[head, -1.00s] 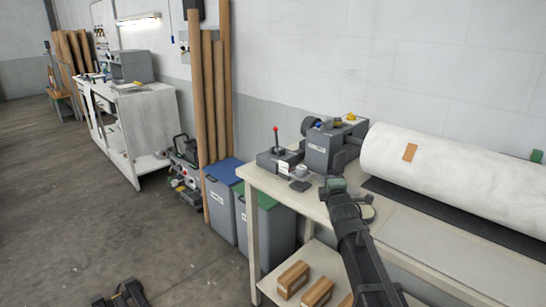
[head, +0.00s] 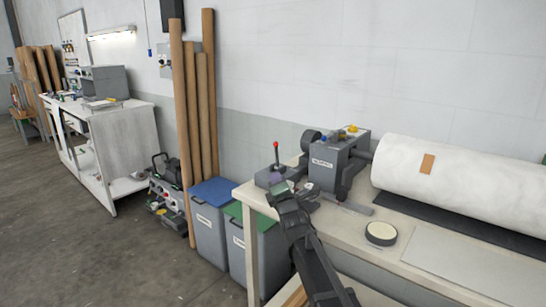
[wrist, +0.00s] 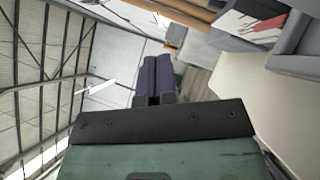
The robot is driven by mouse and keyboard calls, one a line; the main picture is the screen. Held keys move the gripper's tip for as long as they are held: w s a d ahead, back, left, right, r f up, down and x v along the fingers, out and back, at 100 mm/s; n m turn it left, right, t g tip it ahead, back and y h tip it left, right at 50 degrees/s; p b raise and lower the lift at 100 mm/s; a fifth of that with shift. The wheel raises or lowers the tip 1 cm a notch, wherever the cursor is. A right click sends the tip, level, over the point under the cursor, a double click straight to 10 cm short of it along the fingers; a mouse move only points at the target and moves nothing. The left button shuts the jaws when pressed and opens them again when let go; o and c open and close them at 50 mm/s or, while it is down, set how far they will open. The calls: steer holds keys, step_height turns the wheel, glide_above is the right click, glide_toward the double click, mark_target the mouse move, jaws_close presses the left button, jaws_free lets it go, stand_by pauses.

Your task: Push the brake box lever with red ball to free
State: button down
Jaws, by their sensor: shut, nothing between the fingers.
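The brake box (head: 264,179) is a low grey box at the left end of the bench. Its lever stands up from the top, roughly upright, with a red ball (head: 276,144) at the tip. My gripper (head: 277,172) is just in front of the box, low beside the lever's foot and below the ball. I cannot tell whether it touches the lever. In the wrist view its purple fingers (wrist: 157,76) are together with nothing between them. My gripper hides part of the box's front and right side.
A larger grey machine block (head: 332,165) stands right of the brake box, joined to a white roll (head: 450,185). A round disc (head: 381,233) lies on the bench (head: 350,222). Blue-lidded (head: 212,190) and green-lidded (head: 262,215) bins and tall brown tubes (head: 193,125) stand at the left.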

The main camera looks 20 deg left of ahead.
mark_target(275, 146)
steer(key=p+x, duration=0.1)
steer(key=x, duration=0.3)
steer(key=d+p+x, duration=0.1)
steer(key=p+x, duration=0.1)
steer(key=x, duration=0.2)
steer(key=w+r+p+x, duration=0.1)
steer(key=x, duration=0.3)
steer(key=shift+w+d+r, duration=0.1)
steer(key=shift+d, duration=0.2)
steer(key=shift+w+d+p, duration=0.1)
steer(key=shift+w+p, duration=0.2)
steer(key=shift+w, duration=0.05)
steer(key=shift+r, duration=0.15)
steer(key=shift+w+d+r+m+h+p, duration=0.15)
steer(key=shift+w+r+m+h+p, duration=0.15)
steer(key=shift+w+m+p, duration=0.45)
steer(key=shift+w+d+r+p, duration=0.1)
steer(key=shift+w+d+p, duration=0.15)
steer(key=shift+w, duration=0.5)
steer(key=shift+w+d+p, duration=0.1)
steer(key=shift+w+d, duration=0.15)
steer(key=shift+w, duration=0.45)
